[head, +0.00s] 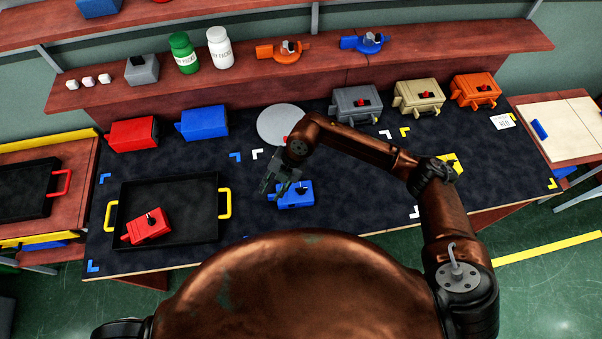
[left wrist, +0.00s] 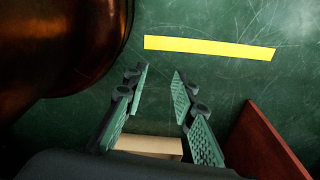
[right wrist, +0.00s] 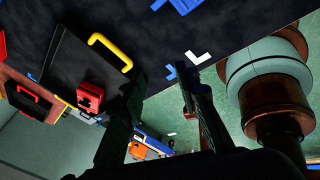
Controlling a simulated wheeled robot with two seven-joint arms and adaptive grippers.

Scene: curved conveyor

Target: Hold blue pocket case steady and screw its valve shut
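The blue pocket case (head: 295,198) lies on the dark mat near the front edge of the table, right of the black tray. A dark valve knob (head: 301,188) shows on its top. My right gripper (head: 273,182) hangs at the case's upper left; I cannot tell if it touches. In the right wrist view its fingers (right wrist: 162,85) stand apart with nothing between them. A blue body (right wrist: 180,5), cut off at the top edge there, looks like the case. My left gripper (left wrist: 160,80) is open and empty above the green floor, outside the head view.
The black tray (head: 170,184) with yellow handles holds a red case (head: 147,227). A grey disc (head: 282,123) lies behind my right gripper. Several coloured cases line the table's back, with bottles on the shelf. The mat between tray and blue case is clear.

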